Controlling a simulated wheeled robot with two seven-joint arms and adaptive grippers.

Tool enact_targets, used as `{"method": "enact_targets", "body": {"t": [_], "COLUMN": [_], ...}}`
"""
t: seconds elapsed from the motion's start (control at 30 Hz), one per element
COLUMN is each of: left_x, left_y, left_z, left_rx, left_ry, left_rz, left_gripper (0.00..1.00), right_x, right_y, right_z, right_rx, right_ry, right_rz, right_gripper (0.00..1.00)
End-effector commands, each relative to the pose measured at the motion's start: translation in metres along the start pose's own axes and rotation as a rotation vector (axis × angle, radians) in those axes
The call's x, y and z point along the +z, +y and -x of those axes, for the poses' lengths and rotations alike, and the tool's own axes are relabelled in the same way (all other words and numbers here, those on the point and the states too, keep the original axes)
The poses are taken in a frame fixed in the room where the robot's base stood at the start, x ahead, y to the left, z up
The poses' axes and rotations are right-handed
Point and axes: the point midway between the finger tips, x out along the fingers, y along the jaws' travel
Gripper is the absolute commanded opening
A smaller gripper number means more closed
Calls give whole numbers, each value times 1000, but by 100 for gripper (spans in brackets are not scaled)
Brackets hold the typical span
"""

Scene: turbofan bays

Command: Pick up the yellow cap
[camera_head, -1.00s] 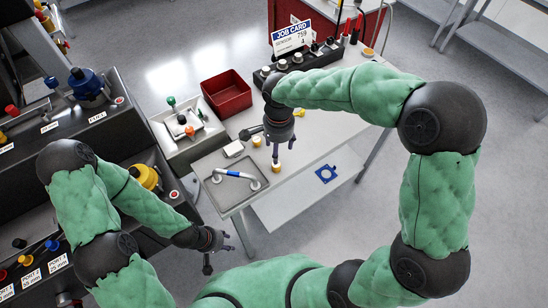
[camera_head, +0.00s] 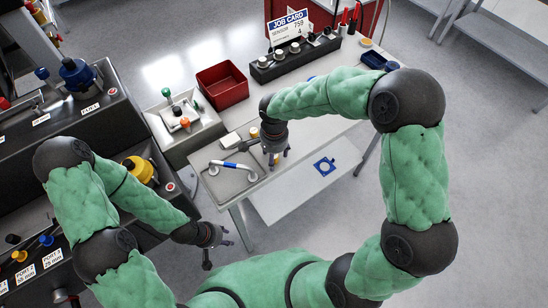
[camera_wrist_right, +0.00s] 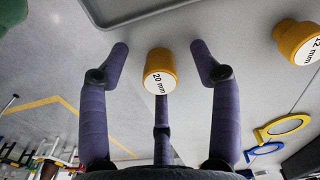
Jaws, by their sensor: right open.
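A yellow cap (camera_wrist_right: 158,65) with a white "20 mm" face lies between the spread fingers of my right gripper (camera_wrist_right: 158,62), with gaps on both sides. In the head view, the right gripper (camera_head: 273,153) is low over the light table, open, with a yellow cap (camera_head: 277,159) at its fingers. A second yellow cap marked "12 mm" (camera_wrist_right: 297,42) sits outside the fingers in the wrist view. My left gripper (camera_head: 218,240) is open and empty, away from the table at lower left.
A grey tray (camera_head: 210,185) holding a pipe with a blue band is left of the right gripper. A red bin (camera_head: 222,87) and a black holder (camera_head: 292,62) stand behind. A dark bay with coloured fittings is at left.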

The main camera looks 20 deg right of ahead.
Motion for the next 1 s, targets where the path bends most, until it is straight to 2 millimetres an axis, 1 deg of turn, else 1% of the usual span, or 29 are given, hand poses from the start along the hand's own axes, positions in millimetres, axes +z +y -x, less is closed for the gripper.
{"method": "enact_targets", "body": {"t": [0.1,0.13,0.2,0.3,0.63,0.77,0.87,1.0], "left_x": [0,0,0,0,0,0,0,0], "left_y": [0,0,0,0,0,0,1,2], "left_z": [0,0,0,0,0,1,3,6], "left_rx": [0,0,0,0,0,0,0,0], "left_ry": [0,0,0,0,0,0,0,0], "left_rz": [0,0,0,0,0,0,0,0], "left_gripper": [40,40,40,40,40,40,40,40], "right_x": [0,0,0,0,0,0,0,0], "right_y": [0,0,0,0,0,0,-1,-1], "right_z": [1,1,1,1,1,5,12,31], "right_rx": [-1,-1,-1,0,-1,-1,-3,-4], "right_ry": [0,0,0,0,0,1,2,2], "right_rz": [0,0,0,0,0,0,1,0], "right_gripper": [64,58,41,22,22,22,22,22]}}
